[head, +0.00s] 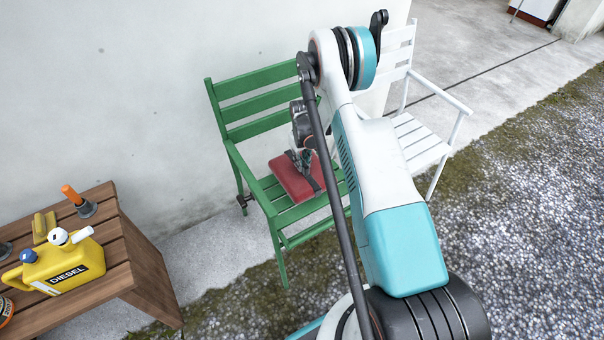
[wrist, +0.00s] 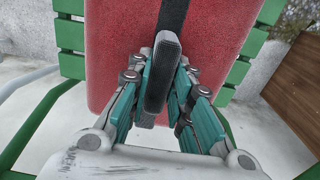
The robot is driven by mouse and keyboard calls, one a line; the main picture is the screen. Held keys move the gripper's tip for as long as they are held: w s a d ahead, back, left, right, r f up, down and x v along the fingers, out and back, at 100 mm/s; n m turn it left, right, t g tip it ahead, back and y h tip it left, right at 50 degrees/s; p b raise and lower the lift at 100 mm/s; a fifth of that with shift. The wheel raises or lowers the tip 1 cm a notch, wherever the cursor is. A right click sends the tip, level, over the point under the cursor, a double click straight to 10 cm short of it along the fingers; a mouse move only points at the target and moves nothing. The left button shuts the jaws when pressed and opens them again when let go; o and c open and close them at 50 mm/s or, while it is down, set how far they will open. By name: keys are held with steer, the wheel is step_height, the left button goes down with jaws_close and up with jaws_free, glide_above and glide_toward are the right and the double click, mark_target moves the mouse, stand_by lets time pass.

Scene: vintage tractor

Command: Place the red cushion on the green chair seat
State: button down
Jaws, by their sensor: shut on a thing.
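The red cushion (head: 292,178) is at the green chair's slatted seat (head: 301,211) in the head view. It looks flat and lies over or on the slats; I cannot tell whether it bears fully on them. In the wrist view the cushion (wrist: 213,50) fills the upper middle, with green slats (wrist: 70,32) on both sides. A dark strap (wrist: 174,18) runs across the cushion. My gripper (wrist: 160,78) is shut on the strap at the cushion's near side. In the head view my gripper (head: 300,160) is above the cushion, partly hidden by my arm.
A white chair (head: 420,135) stands to the right, partly behind my arm. A wooden table (head: 125,265) at the lower left carries a yellow diesel can (head: 62,265) and an orange-handled tool (head: 78,200). A pale wall (head: 100,90) stands behind. Gravel (head: 540,200) lies open at the right.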

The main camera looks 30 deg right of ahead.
steer(key=shift+f+b, duration=0.9)
steer(key=shift+f, duration=1.8)
steer(key=shift+r, duration=0.1)
steer(key=c, duration=1.4)
jaws_free()
steer(key=shift+c, duration=0.2)
